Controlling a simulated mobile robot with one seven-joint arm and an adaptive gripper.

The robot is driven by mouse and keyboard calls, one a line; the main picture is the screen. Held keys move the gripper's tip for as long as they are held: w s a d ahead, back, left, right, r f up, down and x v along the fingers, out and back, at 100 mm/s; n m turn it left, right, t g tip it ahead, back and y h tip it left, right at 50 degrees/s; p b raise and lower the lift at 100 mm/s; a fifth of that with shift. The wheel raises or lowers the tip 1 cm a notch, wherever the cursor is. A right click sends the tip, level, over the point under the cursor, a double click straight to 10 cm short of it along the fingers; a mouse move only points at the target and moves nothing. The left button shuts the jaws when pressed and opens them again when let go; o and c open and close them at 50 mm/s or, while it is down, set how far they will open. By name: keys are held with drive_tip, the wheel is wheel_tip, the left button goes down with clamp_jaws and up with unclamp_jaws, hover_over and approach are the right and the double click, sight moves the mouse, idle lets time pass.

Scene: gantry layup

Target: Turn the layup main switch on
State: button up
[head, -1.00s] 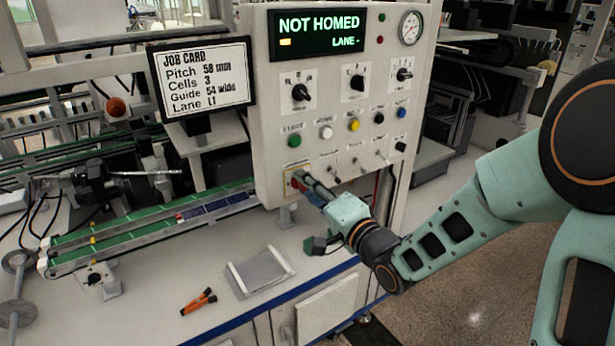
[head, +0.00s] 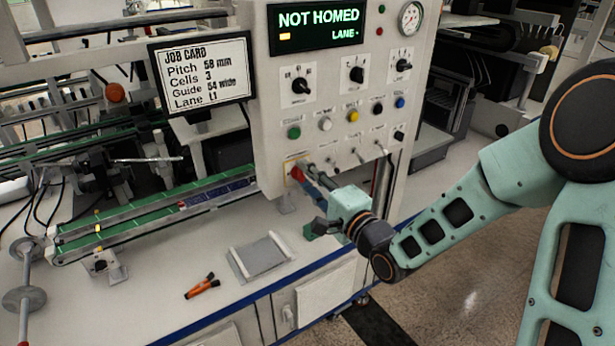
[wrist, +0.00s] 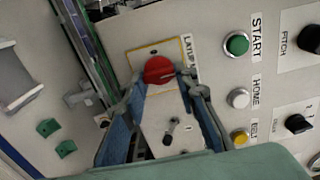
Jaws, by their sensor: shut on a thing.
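The layup main switch (wrist: 158,70) is a red rotary knob on a yellow-edged plate, low on the left of the control panel. The label beside it starts "LAYUP" in the wrist view and is partly hidden. My gripper (wrist: 170,88) is shut on the red knob, with its blue-sided fingers to either side of it. In the head view my gripper (head: 300,172) reaches the panel's lower left corner from the right and mostly hides the knob. The panel display (head: 317,27) reads "NOT HOMED" and "LANE -".
Green START (wrist: 236,43), white HOME (wrist: 238,98) and yellow (wrist: 240,138) buttons sit close to my gripper. Small toggles (head: 357,155) are right of it. A job card screen (head: 202,71), a conveyor (head: 150,212), a grey tray (head: 262,257) and an orange-handled tool (head: 202,286) are left.

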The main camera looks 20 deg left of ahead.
drive_tip(key=o, duration=1.2)
drive_tip(key=shift+c, duration=0.2)
drive_tip(key=v, duration=0.7)
drive_tip(key=shift+s+d, duration=0.15)
drive_tip(key=shift+s, duration=0.05)
